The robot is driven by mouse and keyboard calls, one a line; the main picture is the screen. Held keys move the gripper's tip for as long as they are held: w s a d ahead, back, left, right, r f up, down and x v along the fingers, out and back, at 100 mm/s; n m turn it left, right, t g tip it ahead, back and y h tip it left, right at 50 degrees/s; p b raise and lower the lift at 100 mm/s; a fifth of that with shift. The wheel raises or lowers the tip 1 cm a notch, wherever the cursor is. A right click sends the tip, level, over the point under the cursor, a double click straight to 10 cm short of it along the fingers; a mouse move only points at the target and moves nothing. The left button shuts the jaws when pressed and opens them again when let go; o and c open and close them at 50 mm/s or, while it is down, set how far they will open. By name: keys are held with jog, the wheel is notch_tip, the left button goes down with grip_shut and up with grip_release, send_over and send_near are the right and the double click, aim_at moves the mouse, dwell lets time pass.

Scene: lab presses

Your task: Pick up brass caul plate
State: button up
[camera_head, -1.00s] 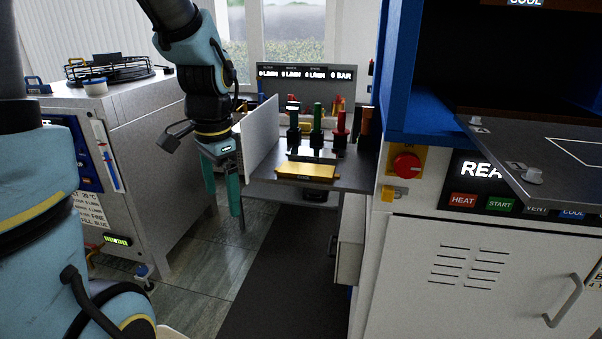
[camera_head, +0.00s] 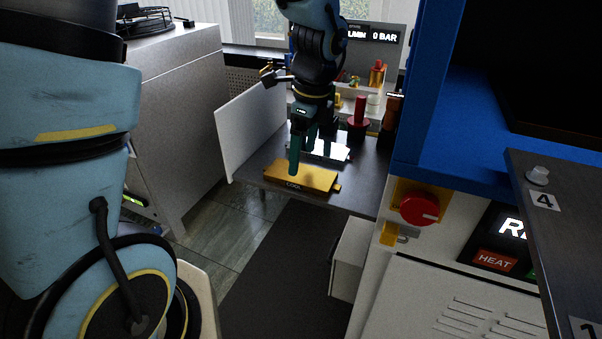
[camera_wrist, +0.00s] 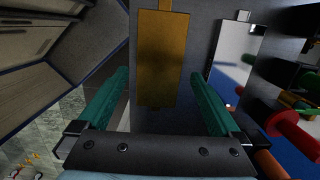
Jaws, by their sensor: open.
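The brass caul plate (camera_head: 303,176) is a flat yellow-gold plate with a small tab at its end, lying on a dark shelf (camera_head: 357,192) by the shelf's front edge. In the wrist view the plate (camera_wrist: 161,60) lies ahead, between the lines of my two green fingers. My gripper (camera_head: 302,160) is above the shelf at the plate, pointing down, and hides part of the plate's far side. In the wrist view my gripper (camera_wrist: 160,88) is open and empty. Whether a finger touches the plate cannot be told.
A silver plate (camera_head: 331,151) lies behind the brass one; it shows right of it in the wrist view (camera_wrist: 233,55). A red-handled tool (camera_head: 358,115) stands at the back. A white panel (camera_head: 250,125) borders the shelf's left. The blue-framed press (camera_head: 440,110) stands right.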

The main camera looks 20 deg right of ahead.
aim_at(301, 173)
notch_tip(301, 173, down, 4)
jog(key=shift+a+f+p, duration=0.15)
jog(key=shift+p, duration=0.35)
grip_shut()
dwell(0.6)
